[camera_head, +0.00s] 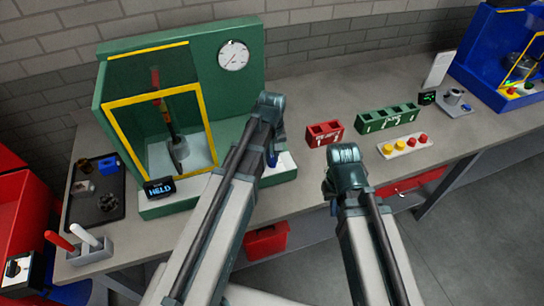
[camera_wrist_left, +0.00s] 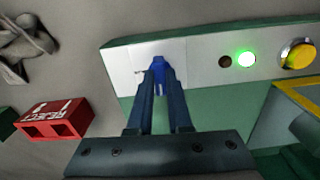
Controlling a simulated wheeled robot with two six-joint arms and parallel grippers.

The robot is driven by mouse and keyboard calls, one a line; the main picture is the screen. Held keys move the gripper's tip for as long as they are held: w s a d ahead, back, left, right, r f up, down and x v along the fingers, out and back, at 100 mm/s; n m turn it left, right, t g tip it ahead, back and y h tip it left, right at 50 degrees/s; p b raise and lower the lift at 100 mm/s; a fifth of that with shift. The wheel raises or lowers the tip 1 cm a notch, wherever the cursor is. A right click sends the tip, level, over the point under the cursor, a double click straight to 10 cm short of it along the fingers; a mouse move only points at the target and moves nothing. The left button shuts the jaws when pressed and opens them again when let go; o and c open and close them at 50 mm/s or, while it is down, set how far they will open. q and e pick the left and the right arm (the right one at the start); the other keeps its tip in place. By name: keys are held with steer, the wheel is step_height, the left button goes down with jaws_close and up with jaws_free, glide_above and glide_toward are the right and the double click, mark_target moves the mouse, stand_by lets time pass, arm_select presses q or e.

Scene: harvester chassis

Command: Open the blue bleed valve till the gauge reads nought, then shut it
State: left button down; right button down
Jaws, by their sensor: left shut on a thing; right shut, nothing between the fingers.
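The green press cabinet (camera_head: 112,118) stands at the back left, with a round white gauge (camera_head: 233,56) on its upper right. The gauge's dark needle is too small to read surely. In the left wrist view, the blue bleed valve (camera_wrist_left: 158,66) sits on a pale panel (camera_wrist_left: 122,66). My left gripper (camera_wrist_left: 158,84) is shut on its handle; the fingers partly hide it. In the head view my left gripper (camera_head: 272,157) is at the cabinet's front right and mostly hidden by its own wrist. My right gripper (camera_head: 334,205) is shut and empty, over the bench's front edge.
Beside the valve are a dark lamp (camera_wrist_left: 225,62), a lit green lamp (camera_wrist_left: 246,59) and a yellow button (camera_wrist_left: 298,54). A small display (camera_head: 160,188) reads HELD. A red bin (camera_head: 324,133), a green rack (camera_head: 388,118) and a button plate (camera_head: 405,146) stand right of the cabinet.

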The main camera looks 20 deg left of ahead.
mark_target(272, 159)
arm_select(q)
steer(key=shift+n, duration=0.4)
steer(key=c, duration=0.8)
jaws_free()
steer(key=shift+c, duration=0.2)
steer(key=shift+r, duration=0.1)
step_height(272, 159, up, 14)
steer(key=p, duration=1.4)
steer(key=shift+f, duration=0.25)
